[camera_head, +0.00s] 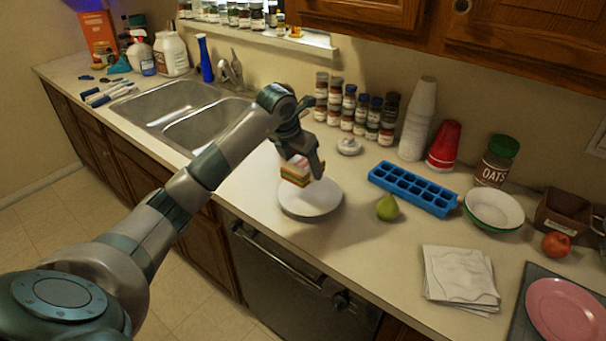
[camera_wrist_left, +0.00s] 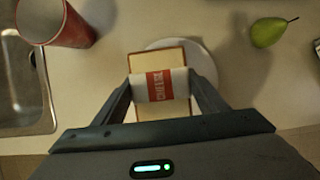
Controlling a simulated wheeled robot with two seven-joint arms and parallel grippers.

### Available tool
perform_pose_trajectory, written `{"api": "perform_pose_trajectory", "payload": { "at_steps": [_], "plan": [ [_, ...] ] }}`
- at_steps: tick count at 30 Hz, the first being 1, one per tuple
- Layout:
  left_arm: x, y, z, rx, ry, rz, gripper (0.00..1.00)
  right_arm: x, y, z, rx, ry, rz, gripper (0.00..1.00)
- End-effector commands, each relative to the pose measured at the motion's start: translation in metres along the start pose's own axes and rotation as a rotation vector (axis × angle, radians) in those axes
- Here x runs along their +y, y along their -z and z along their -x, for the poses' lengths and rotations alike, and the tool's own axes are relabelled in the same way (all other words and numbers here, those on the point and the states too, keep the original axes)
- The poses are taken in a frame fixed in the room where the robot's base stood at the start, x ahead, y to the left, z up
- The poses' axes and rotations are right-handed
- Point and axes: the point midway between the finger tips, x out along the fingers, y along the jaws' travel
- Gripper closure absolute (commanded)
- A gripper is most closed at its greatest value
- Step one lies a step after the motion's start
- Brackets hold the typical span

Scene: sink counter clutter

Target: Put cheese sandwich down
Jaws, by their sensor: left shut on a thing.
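The cheese sandwich (camera_head: 294,175) is held by my left gripper (camera_head: 303,167), above the far left part of a round white plate (camera_head: 318,203). In the left wrist view the sandwich (camera_wrist_left: 157,59) has a white and red wrapper band marked CHEESE. The fingers of my left gripper (camera_wrist_left: 161,86) press on both sides of that band. The plate (camera_wrist_left: 205,66) shows behind and beside the sandwich there. I cannot tell whether the sandwich touches the plate. My right gripper is not in view.
A green pear (camera_head: 387,207) and blue ice tray (camera_head: 413,189) lie right of the plate. A double sink (camera_head: 205,125) is to the left. A red cup (camera_wrist_left: 62,22) stands near the sink edge. Spice jars (camera_head: 360,113) line the wall. Counter in front of the pear is clear.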

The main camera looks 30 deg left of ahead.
Motion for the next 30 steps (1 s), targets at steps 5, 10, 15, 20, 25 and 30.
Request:
{"api": "perform_pose_trajectory", "payload": {
  "at_steps": [5,10,15,20,25,30],
  "plan": [
    [0.0,0.0,0.0,-0.001,0.0,0.0,0.59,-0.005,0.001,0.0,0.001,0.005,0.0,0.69],
    [-0.001,0.002,-0.006,0.001,0.001,0.001,0.59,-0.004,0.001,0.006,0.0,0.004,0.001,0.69],
    [-0.001,0.01,-0.024,0.002,0.002,0.002,0.59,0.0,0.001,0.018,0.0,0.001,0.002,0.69],
    [-0.001,0.015,-0.036,0.0,0.0,0.002,0.59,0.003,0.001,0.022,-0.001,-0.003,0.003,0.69],
    [0.0,0.015,-0.037,-0.001,0.0,0.001,0.59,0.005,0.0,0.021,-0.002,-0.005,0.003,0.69],
    [0.0,0.016,-0.039,-0.001,0.0,0.001,0.59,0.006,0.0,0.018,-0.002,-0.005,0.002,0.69]
  ]
}}
